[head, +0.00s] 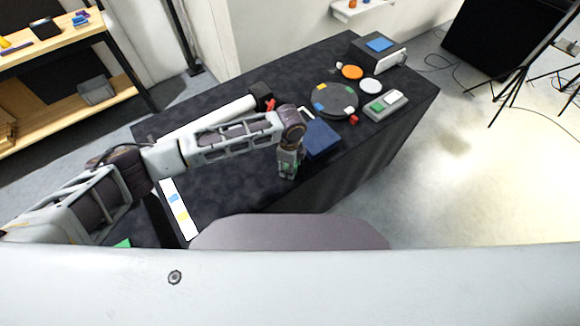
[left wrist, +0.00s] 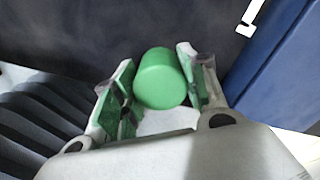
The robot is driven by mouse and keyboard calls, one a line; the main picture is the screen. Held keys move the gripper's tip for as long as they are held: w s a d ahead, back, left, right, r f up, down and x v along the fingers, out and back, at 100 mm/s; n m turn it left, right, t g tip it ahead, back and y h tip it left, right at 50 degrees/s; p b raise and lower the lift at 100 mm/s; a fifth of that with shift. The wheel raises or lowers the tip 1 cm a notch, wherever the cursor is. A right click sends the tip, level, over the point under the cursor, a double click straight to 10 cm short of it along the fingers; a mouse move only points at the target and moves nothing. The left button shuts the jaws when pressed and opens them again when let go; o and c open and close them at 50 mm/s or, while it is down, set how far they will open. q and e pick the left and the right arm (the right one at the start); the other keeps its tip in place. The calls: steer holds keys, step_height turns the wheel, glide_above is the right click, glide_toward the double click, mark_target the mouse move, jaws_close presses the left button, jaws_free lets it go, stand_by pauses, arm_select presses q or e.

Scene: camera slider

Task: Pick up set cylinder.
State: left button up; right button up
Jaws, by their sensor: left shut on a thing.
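The cylinder (left wrist: 161,79) is green and shows in the left wrist view between the two fingers of my left gripper (left wrist: 158,95). The fingers are shut on it, one on each side. In the head view my left gripper (head: 288,172) is over the near edge of the dark table, beside a blue block. The cylinder cannot be made out clearly in the head view. My right gripper is not in view.
A blue block (head: 321,139) is close to the right of my left gripper on the dark table (head: 225,185). A round dark turntable (head: 333,101) with coloured pieces, a grey box with a green button (head: 386,105) and orange and white discs stand farther right. A white strip (head: 179,208) lies at left.

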arm_select(q)
steer(key=shift+r, duration=0.15)
steer(key=shift+r, duration=4.85)
